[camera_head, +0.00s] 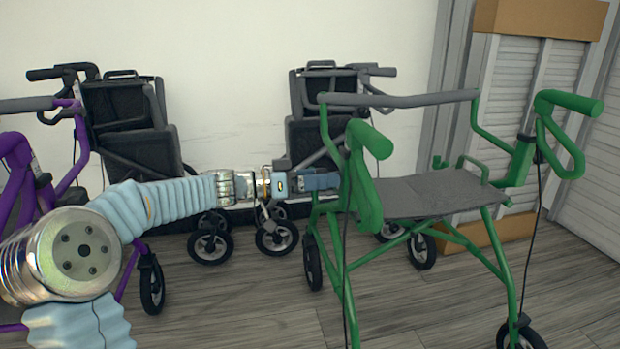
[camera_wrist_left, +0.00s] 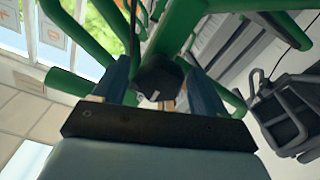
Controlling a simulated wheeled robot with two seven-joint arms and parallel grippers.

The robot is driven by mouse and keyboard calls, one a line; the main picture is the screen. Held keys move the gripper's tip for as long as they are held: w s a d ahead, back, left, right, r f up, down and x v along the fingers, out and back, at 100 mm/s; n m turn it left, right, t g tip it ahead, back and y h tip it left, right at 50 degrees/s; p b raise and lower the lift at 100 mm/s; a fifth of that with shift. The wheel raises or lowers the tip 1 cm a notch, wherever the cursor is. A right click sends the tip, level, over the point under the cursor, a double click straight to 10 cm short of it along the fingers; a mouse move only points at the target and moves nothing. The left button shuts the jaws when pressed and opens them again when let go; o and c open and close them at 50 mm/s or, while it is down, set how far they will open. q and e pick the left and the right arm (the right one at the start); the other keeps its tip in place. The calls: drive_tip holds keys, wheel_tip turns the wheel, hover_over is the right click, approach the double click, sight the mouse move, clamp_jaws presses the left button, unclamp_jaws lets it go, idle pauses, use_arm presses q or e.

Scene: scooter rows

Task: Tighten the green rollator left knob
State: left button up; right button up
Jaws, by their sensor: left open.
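The green rollator (camera_head: 367,195) stands at the right in the head view, with a grey seat (camera_head: 430,197) and green handles. My left gripper (camera_head: 328,181) reaches in from the left to the rollator's near-left upright. In the left wrist view my left gripper (camera_wrist_left: 160,85) is open, with one finger on each side of a black knob (camera_wrist_left: 158,75) on the green frame. I cannot tell whether the fingers touch it. In the head view this knob is hidden at the gripper and upright. My right gripper is not in view.
A purple rollator (camera_head: 18,165) stands at the left, close to my left arm. Another black fitting (camera_head: 525,140) sits on the green rollator's right upright. Wooden floor is clear in front.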

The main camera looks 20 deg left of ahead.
use_arm(q)
drive_tip(key=v, duration=1.3)
drive_tip(key=shift+s+a+p, duration=0.25)
drive_tip(key=shift+a+p, duration=0.05)
drive_tip(key=shift+p, duration=0.05)
drive_tip(key=d+f+n+g+y, duration=0.2)
drive_tip(key=d+f+n, duration=0.1)
drive_tip(key=f, duration=0.7)
drive_tip(key=d+f+n+g+y, duration=0.1)
drive_tip(key=d+f+n+g, duration=0.15)
drive_tip(key=f, duration=0.85)
drive_tip(key=d+f+n+g+y, duration=0.2)
drive_tip(key=d+f+n, duration=0.15)
drive_tip(key=f, duration=0.65)
drive_tip(key=s+d+f+g+y, duration=0.2)
drive_tip(key=s+d+f+y, duration=0.1)
drive_tip(key=s+d+f, duration=0.55)
drive_tip(key=s+d+f+g+y, duration=0.25)
drive_tip(key=s+d+f, duration=0.25)
drive_tip(key=s+f, duration=0.7)
wheel_tip(320, 180, up, 14)
drive_tip(key=w+d+t+p, duration=0.1)
drive_tip(key=p, duration=1.6)
drive_tip(key=shift+r, duration=0.2)
